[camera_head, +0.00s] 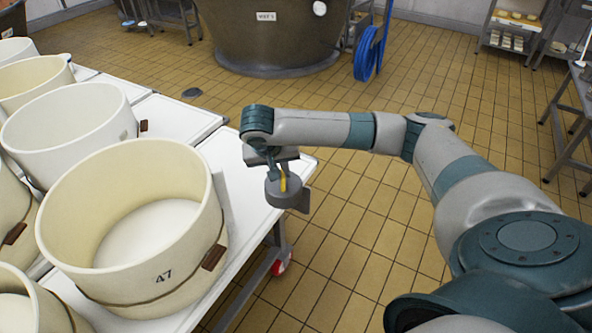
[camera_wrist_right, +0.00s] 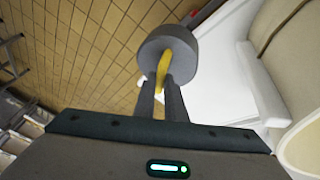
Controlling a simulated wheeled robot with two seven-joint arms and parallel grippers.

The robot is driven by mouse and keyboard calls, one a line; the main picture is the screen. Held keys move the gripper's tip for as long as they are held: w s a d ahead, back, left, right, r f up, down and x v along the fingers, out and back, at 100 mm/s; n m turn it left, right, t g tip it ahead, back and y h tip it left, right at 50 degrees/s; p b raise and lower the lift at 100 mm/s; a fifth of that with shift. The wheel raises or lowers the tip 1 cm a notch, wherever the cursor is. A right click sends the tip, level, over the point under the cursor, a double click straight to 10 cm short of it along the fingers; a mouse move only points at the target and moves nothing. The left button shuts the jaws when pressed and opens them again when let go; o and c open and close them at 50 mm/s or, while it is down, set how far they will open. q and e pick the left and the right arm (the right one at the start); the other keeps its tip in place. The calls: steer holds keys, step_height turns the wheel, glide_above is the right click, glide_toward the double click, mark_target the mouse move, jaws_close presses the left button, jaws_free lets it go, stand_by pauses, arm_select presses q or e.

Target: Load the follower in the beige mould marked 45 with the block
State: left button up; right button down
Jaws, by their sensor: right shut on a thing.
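My right gripper (camera_head: 275,173) is shut on the yellow handle of a grey round block (camera_head: 288,194). It holds the block in the air near the corner of the white table, to the right of the beige mould marked 47 (camera_head: 165,296). In the right wrist view the block (camera_wrist_right: 168,42) hangs beyond the two fingers (camera_wrist_right: 162,85), which close on its yellow handle. The mould marked 47 stands open at the top, with a pale floor or disc inside. No mould marked 45 can be read in view. My left gripper is not in view.
Several other beige and white moulds, such as a white one (camera_head: 70,130), stand on the white-topped tables (camera_head: 228,150) at left. A large vat (camera_head: 270,40) and a blue hose reel (camera_head: 368,55) are at the back. The tiled floor (camera_head: 350,235) is open.

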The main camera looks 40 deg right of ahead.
steer(key=s+a+r+n+t+y, duration=0.1)
steer(key=s+a+r+n, duration=0.1)
steer(key=a+r, duration=0.4)
steer(key=s+a+r+n+t, duration=0.1)
steer(key=s+a+r+n, duration=0.2)
steer(key=a, duration=0.7)
step_height(320, 180, up, 3)
steer(key=shift+a+f+n+y, duration=0.1)
steer(key=shift+a+n+y, duration=0.3)
steer(key=shift+n, duration=0.2)
